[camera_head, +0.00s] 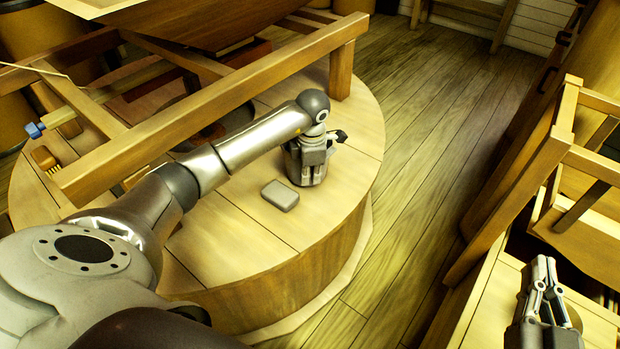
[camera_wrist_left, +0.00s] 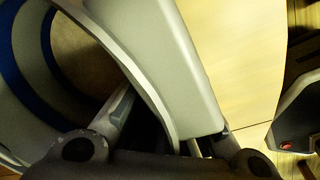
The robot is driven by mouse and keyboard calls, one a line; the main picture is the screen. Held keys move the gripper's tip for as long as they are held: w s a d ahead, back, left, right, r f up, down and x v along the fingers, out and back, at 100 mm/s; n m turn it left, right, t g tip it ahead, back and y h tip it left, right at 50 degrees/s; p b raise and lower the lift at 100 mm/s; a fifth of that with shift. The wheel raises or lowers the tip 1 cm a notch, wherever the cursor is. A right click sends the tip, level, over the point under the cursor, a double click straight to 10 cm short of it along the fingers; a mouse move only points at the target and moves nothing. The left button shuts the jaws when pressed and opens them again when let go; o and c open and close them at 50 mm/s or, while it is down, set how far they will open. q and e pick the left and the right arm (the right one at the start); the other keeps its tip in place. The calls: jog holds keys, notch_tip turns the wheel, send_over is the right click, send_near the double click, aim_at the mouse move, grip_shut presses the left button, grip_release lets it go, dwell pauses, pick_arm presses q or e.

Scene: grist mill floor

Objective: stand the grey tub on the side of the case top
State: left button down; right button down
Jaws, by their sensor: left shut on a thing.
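The grey tub (camera_head: 280,195) is a small block with rounded corners, low over the front part of the round wooden case top (camera_head: 220,240). I cannot tell whether it touches the boards. My left gripper (camera_head: 304,182) points down at the tub's right end and is shut on it; the gripper hides that end. In the left wrist view the tub (camera_wrist_left: 185,70) shows as a long pale grey slab running up from between the fingers (camera_wrist_left: 170,150). My right gripper (camera_head: 545,268) is empty at the lower right, far from the case; its finger gap is unclear.
A wooden frame (camera_head: 220,110) with a hopper (camera_head: 190,20) stands over the back of the case. A brush (camera_head: 44,158) and a blue-tipped tool (camera_head: 36,130) are at the left. Wooden framework (camera_head: 510,210) stands at the right. The case top's front is clear.

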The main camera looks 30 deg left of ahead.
pick_arm(q)
jog(key=shift+f, duration=0.45)
jog(key=c, duration=1.6)
grip_release()
pick_arm(e)
jog(key=shift+s+a+r+t, duration=0.1)
jog(key=shift+r+t, duration=0.5)
jog(key=shift+r, duration=0.35)
pick_arm(q)
jog(key=shift+o, duration=0.2)
jog(key=shift+r, duration=0.15)
